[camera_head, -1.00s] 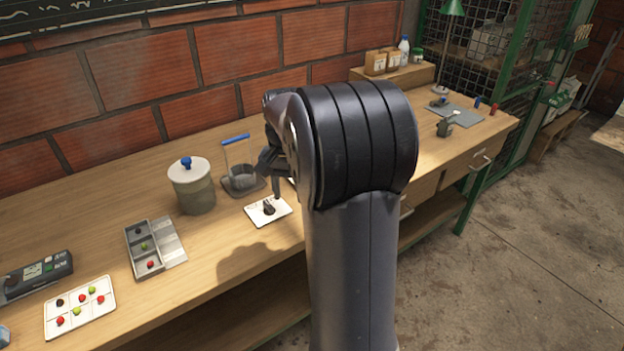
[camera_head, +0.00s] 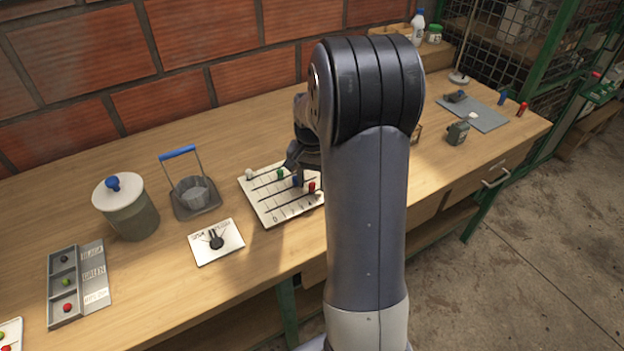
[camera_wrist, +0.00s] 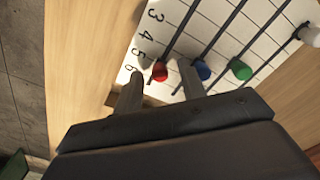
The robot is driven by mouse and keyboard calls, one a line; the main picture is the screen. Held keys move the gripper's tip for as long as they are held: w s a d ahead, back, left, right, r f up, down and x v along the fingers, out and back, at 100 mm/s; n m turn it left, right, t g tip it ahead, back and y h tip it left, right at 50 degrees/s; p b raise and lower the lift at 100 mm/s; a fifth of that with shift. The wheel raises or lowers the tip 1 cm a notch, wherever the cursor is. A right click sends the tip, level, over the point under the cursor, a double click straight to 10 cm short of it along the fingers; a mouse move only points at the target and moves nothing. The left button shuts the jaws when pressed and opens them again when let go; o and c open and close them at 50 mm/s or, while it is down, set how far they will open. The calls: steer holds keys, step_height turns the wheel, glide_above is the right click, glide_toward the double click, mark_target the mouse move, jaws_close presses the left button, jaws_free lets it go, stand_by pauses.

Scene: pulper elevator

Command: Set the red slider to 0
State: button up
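The white slider board (camera_head: 262,205) lies on the bench, partly behind my arm in the head view; its edge also shows in the wrist view (camera_wrist: 205,28). It has white, green, blue and red knobs on dark tracks. The red slider (camera_wrist: 159,71) sits near the printed 5 and 6; it also shows in the head view (camera_head: 312,187). My gripper (camera_wrist: 161,74) is open, one finger on each side of the red knob in the wrist view. I cannot tell whether they touch. The right finger is close to the blue knob (camera_wrist: 202,70).

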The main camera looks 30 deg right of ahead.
jaws_close()
stand_by(0.4)
steer(key=a, duration=1.2)
steer(key=shift+s+a, duration=0.15)
jaws_free()
step_height(320, 180, up, 11)
steer(key=p, duration=0.1)
